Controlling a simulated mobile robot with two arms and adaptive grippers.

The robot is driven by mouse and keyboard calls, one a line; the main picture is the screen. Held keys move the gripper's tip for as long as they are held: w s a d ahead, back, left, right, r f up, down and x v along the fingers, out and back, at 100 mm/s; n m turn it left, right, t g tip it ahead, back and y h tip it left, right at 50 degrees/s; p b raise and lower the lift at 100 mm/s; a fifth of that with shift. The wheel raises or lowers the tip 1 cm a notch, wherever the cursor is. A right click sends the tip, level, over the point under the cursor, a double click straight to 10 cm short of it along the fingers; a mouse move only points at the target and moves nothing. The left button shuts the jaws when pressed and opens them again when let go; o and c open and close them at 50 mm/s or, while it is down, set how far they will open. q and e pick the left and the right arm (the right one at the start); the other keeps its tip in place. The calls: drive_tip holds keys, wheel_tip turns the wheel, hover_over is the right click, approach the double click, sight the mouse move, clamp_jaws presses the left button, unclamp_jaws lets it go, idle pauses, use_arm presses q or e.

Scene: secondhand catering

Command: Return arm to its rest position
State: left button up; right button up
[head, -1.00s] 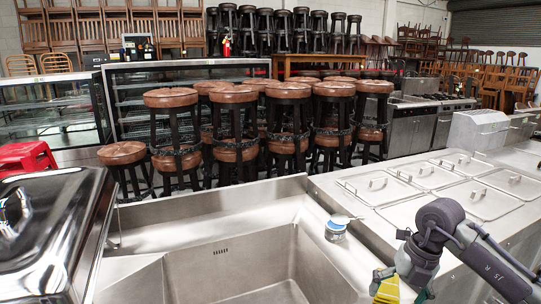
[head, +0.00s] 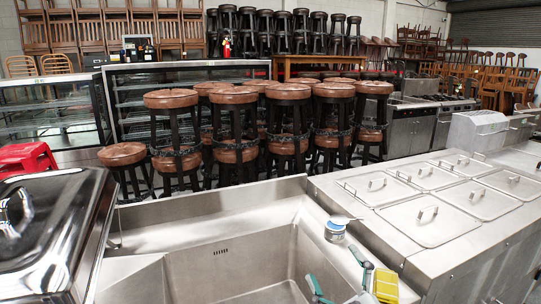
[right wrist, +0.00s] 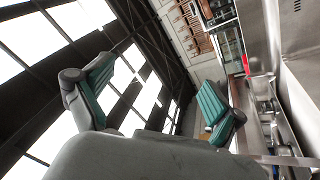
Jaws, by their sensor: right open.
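My right gripper (head: 333,266) shows at the bottom of the head view, over the right part of the steel sink. Its two teal-padded fingers are spread apart. The right wrist view shows the same open gripper (right wrist: 155,75) with nothing between its fingers, pointing towards bright ceiling windows. Most of the right arm is below the head view's edge. My left gripper is not in view.
A steel sink basin (head: 222,270) lies in front. A small blue-and-white tub (head: 335,230) stands on its right rim. A yellow object (head: 385,285) lies near the gripper. A counter with steel lids (head: 425,222) is right. Stools (head: 235,95) stand behind.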

drive_tip(key=s+d+f+m+g+h, duration=0.3)
drive_tip(key=d+f+m+h, duration=0.15)
drive_tip(key=f, duration=0.35)
drive_tip(key=s+d+f+m+g+h, duration=0.3)
drive_tip(key=s+d+f+m+h, duration=0.15)
drive_tip(key=f, duration=0.35)
drive_tip(key=s+f+m+g+y, duration=0.1)
drive_tip(key=s+f+g, duration=0.45)
drive_tip(key=s, duration=0.45)
drive_tip(key=s+f+m+g, duration=0.1)
drive_tip(key=s+f+g, duration=0.45)
drive_tip(key=s, duration=0.45)
wheel_tip(320, 180, down, 25)
drive_tip(key=s+d+f+g, duration=0.2)
drive_tip(key=s+f, duration=1.5)
drive_tip(key=f, duration=0.1)
drive_tip(key=shift+s+d+n, duration=0.15)
drive_tip(key=shift+s+n, duration=0.15)
drive_tip(key=shift+c, duration=0.3)
